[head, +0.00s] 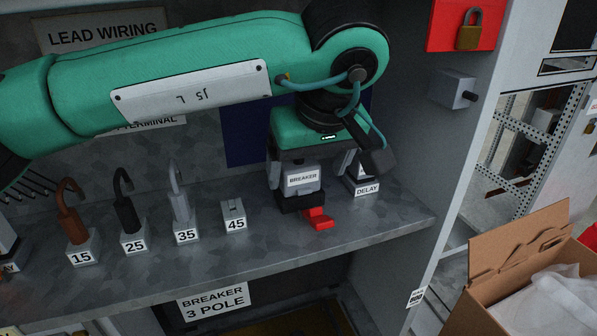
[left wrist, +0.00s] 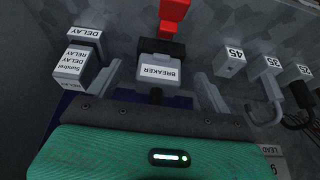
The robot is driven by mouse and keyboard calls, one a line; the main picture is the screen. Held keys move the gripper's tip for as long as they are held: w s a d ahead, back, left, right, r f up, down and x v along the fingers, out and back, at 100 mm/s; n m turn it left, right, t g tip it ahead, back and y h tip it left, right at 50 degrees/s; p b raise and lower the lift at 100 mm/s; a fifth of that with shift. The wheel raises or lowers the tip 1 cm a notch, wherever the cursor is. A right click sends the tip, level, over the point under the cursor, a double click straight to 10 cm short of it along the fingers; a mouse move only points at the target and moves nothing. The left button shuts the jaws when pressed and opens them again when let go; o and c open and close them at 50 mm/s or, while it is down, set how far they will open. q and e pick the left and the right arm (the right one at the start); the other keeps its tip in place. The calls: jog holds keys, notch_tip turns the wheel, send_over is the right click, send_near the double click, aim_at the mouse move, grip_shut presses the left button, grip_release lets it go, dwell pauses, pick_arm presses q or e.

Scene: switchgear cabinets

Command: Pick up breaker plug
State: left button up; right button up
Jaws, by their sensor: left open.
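The breaker plug (head: 302,180) is a grey block with a white BREAKER label, a black part and a red lever. It stands on the grey shelf. My left gripper (head: 307,168) is directly over it, pointing down, with the green wrist close above the label. In the left wrist view the breaker plug (left wrist: 158,72) sits between the two grey fingers (left wrist: 156,84). A gap shows on both sides, so the gripper is open around the block and not closed on it. My right gripper is not in view.
A DELAY relay (head: 366,187) stands close to the right of the gripper. Lead blocks 15 (head: 81,257), 25, 35 and 45 (head: 235,223) line the shelf (head: 330,255) to the left. A cardboard box (head: 490,290) is at the lower right. The cabinet side wall rises at the right.

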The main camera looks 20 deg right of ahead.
aim_at(300, 165)
pick_arm(q)
jog(key=w, duration=0.1)
jog(key=w+f, duration=0.1)
jog(key=w+p, duration=0.1)
jog(key=shift+w+a+f, duration=0.15)
jog(key=shift+f, duration=0.2)
jog(key=shift+w+f, duration=0.25)
jog(key=shift+f, duration=0.25)
jog(key=shift+s, duration=0.15)
jog(key=c, duration=1.3)
